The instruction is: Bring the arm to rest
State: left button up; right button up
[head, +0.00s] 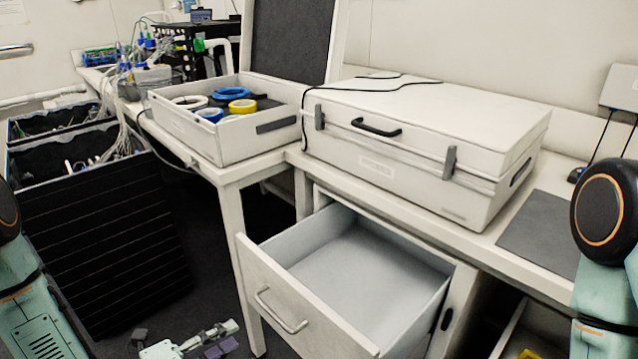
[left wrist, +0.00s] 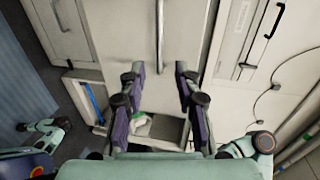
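My left gripper (head: 222,337) is low at the bottom of the head view, in front of and left of the open drawer. In the left wrist view its two fingers (left wrist: 159,78) stand wide apart with nothing held between them. My left arm shows at the left edge of the head view. My right arm shows only in part at the right edge, and its gripper is out of view. The open drawer (head: 262,284) is pulled out under the desk and looks empty.
A closed white case (head: 415,182) with a black handle lies on the desk. An open case (head: 185,135) holds several tape rolls (head: 231,93). Black crates (head: 105,235) with cables stand at the left. Dark floor is free between crates and desk.

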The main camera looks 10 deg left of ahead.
pick_arm(q)
jog(key=s+f+n+g+y, duration=0.6)
jog(key=f+n, duration=0.4)
jog(key=n, duration=0.9)
jog(key=s+d+n+g+y, duration=0.2)
jog(key=s+n+g, duration=0.4)
jog(key=s, duration=1)
jog(key=shift+s+g+y, duration=0.3)
jog(key=shift+y, duration=0.3)
